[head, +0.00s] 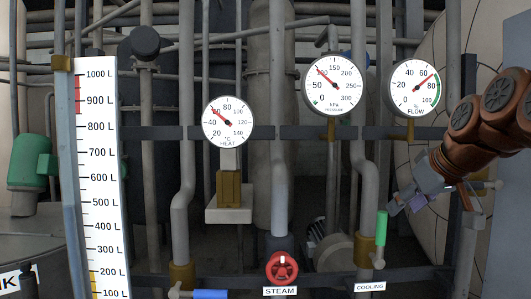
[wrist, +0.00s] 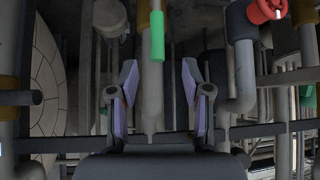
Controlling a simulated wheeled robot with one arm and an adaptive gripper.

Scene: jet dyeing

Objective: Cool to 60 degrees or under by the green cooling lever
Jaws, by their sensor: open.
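The green cooling lever (head: 381,228) stands upright above the COOLING label (head: 370,287) in the head view. In the wrist view the green lever (wrist: 157,34) shows at the top middle, beyond the fingertips and roughly in line with the gap between them. My gripper (head: 405,204) is up and to the right of the lever in the head view, open and empty. In the wrist view my gripper (wrist: 160,75) has its two fingers well apart. The HEAT gauge (head: 228,122) has its red needle pointing up-left, close to the 60 mark.
The red STEAM wheel (head: 282,268) is left of the lever; a blue lever (head: 210,294) lies level farther left. The PRESSURE gauge (head: 332,86) and FLOW gauge (head: 413,88) hang above. Vertical pipes (head: 361,130) stand close around the lever.

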